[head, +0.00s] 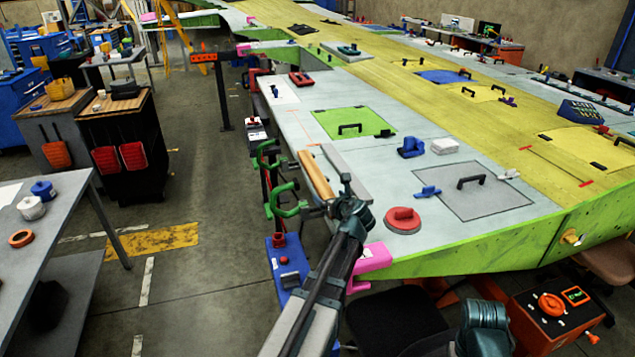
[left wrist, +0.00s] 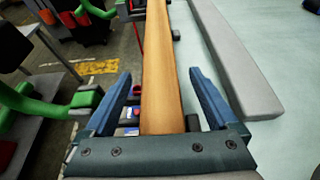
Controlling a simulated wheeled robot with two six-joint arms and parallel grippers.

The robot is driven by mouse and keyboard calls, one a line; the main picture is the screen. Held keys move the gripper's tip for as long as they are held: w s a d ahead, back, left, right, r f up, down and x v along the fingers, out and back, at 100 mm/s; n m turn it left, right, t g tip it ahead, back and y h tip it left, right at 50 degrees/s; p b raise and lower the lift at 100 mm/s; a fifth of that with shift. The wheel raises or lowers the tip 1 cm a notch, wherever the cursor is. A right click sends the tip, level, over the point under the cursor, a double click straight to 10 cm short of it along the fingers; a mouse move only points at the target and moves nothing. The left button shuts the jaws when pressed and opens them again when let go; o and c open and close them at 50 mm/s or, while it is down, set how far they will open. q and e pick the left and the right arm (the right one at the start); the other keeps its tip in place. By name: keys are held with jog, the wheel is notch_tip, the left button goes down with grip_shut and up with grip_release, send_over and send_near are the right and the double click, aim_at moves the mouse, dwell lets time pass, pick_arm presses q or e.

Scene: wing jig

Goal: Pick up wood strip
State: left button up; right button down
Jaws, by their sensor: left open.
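The wood strip (head: 316,174) is a long orange-brown bar lying along the left edge of the wing surface. In the left wrist view the wood strip (left wrist: 157,60) runs straight away from me. My left gripper (head: 338,192) is at the near end of the strip. In the left wrist view its blue fingers stand open on either side of the strip, with gaps on both sides. The strip's near end is hidden behind the gripper's crossbar. My right gripper is not visible; only a part of my right arm shows at the bottom right.
A grey bar (head: 347,174) lies just right of the wood strip. Green clamps (head: 285,198) stand at the wing's left edge. A red round puck (head: 403,220) and a blue tool (head: 411,148) rest on the wing. A pink bracket (head: 371,257) is at the near corner.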

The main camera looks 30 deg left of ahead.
pick_arm(q)
jog(key=shift+x, duration=0.75)
jog(key=shift+s+d, duration=0.1)
jog(key=shift+c, duration=0.3)
grip_shut()
jog(key=shift+r, duration=0.1)
